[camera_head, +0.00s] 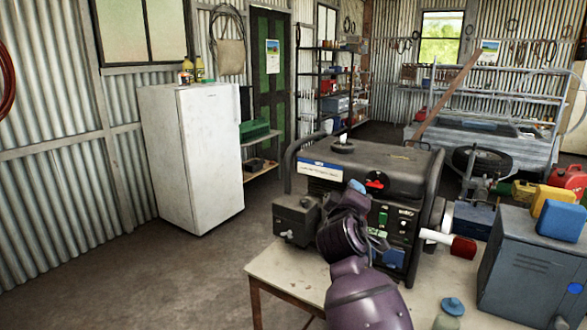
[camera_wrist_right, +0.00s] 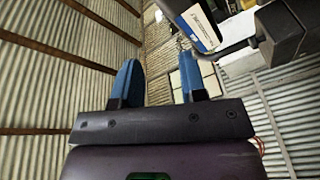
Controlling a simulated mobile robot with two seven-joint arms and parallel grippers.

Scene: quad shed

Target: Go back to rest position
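My right arm comes up from the bottom of the head view, and its gripper (camera_head: 357,187) is in front of the black generator (camera_head: 388,170). One blue fingertip shows there; the rest of the gripper is hidden by the wrist. In the right wrist view the two blue fingers of the gripper (camera_wrist_right: 160,68) stand apart with nothing between them. The generator's labelled top edge (camera_wrist_right: 200,25) shows at the upper right of that view, beyond the fingers. I cannot tell whether the gripper touches the generator. My left gripper is in neither view.
The generator stands on a pale table (camera_head: 285,275). A red and white cylinder (camera_head: 462,247), a blue-topped bottle (camera_head: 453,307) and a grey-blue metal box (camera_head: 530,265) are to the right. A white fridge (camera_head: 190,155) stands left. The floor at left front (camera_head: 150,270) is clear.

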